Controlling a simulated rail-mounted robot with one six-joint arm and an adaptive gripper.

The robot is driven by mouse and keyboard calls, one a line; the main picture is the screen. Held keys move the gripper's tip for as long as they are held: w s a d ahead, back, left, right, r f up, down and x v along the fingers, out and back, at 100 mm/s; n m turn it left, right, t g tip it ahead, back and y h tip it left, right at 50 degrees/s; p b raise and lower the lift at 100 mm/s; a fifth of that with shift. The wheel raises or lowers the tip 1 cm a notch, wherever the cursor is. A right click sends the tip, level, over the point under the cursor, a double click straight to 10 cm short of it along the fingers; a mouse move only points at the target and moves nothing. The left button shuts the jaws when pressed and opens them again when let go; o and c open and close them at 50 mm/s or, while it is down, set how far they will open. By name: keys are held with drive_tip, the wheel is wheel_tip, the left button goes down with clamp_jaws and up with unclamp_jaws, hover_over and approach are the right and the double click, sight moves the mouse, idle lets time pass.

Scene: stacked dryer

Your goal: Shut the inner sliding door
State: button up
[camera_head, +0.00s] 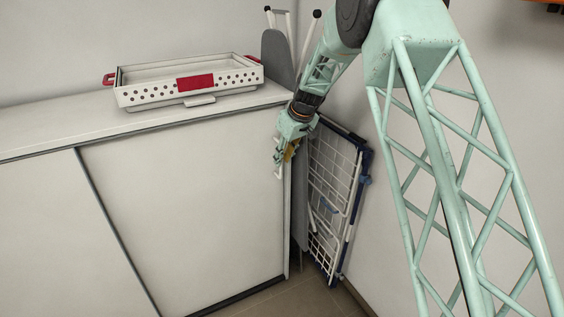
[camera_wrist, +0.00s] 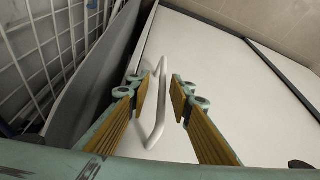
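A white cabinet front has two flat sliding panels, a right panel (camera_head: 185,190) and a left panel (camera_head: 55,240), divided by a dark slanting line. I cannot tell for sure which panel is the inner one. A white bar handle (camera_wrist: 156,115) stands on the panel near its edge in the wrist view; in the head view my gripper largely hides it. My gripper (camera_head: 281,158) is at the right panel's right edge. In the wrist view my gripper (camera_wrist: 160,95) is open, with a yellow-padded finger on each side of the handle. The handle appears between the fingers, not clamped.
A white perforated tray (camera_head: 230,79) with red parts sits on the cabinet top (camera_head: 50,133). A folded drying rack (camera_head: 332,195) and a grey ironing board (camera_head: 277,55) stand in the narrow space between cabinet and right wall, close to my gripper.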

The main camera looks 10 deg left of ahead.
drive_tip(key=v, duration=0.9)
drive_tip(key=shift+r, duration=0.25)
drive_tip(key=shift+d+r, duration=0.1)
drive_tip(key=shift+d, duration=0.1)
drive_tip(key=s+d+r+m+h, duration=0.1)
drive_tip(key=s+d+r+m, duration=0.1)
drive_tip(key=s+d+r, duration=1)
drive_tip(key=s+d+r+m+h, duration=0.1)
drive_tip(key=s+d+r+m, duration=0.2)
drive_tip(key=s+d+r, duration=0.9)
drive_tip(key=s+d+f+m, duration=0.1)
drive_tip(key=s+d, duration=0.4)
drive_tip(key=s, duration=0.8)
drive_tip(key=s+d+f+m+h, duration=0.1)
drive_tip(key=s+d, duration=0.5)
drive_tip(key=s, duration=0.8)
drive_tip(key=s+d+f+m+t, duration=0.1)
drive_tip(key=s+d+f+m, duration=0.2)
drive_tip(key=s, duration=1)
drive_tip(key=d, duration=0.3)
drive_tip(key=shift+s+m+h, duration=0.3)
drive_tip(key=shift+s, duration=0.05)
